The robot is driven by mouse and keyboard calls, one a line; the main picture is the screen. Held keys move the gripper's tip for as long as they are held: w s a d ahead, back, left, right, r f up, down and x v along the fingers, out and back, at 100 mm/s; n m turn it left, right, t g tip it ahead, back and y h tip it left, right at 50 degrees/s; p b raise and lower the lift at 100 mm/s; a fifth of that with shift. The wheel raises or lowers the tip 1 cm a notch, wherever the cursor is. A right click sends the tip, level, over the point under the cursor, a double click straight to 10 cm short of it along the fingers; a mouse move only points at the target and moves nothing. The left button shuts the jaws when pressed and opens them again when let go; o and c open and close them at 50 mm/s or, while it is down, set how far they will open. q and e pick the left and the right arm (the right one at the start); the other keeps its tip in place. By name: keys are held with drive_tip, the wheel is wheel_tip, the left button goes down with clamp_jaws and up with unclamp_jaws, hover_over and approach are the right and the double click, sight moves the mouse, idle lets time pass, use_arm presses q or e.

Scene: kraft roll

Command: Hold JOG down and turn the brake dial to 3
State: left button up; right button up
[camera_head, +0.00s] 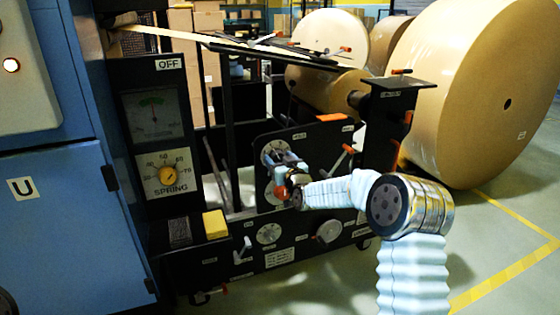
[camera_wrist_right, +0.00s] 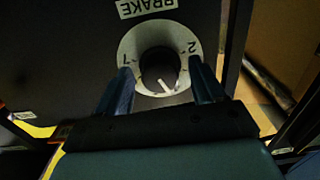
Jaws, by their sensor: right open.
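In the right wrist view, the brake dial (camera_wrist_right: 158,68) has a round white face with a dark knob. A white pointer line on the knob points down and slightly right in the picture. The BRAKE label (camera_wrist_right: 147,7) appears upside down, and a 2 and another mark show on the face. My right gripper (camera_wrist_right: 163,82) is open, with its fingers on either side of the knob; I cannot tell whether they touch it. In the head view my right gripper (camera_head: 281,162) is at the black panel (camera_head: 252,207), partly covering white dial faces. I cannot make out a JOG label. My left gripper is out of view.
A spring dial (camera_head: 166,176) and gauge (camera_head: 154,117) sit on the left column under an OFF sign (camera_head: 168,64). A yellow block (camera_head: 215,224) lies on the lower ledge. Another dial (camera_head: 268,234) and small levers are lower down. Large kraft rolls (camera_head: 480,90) stand at the right.

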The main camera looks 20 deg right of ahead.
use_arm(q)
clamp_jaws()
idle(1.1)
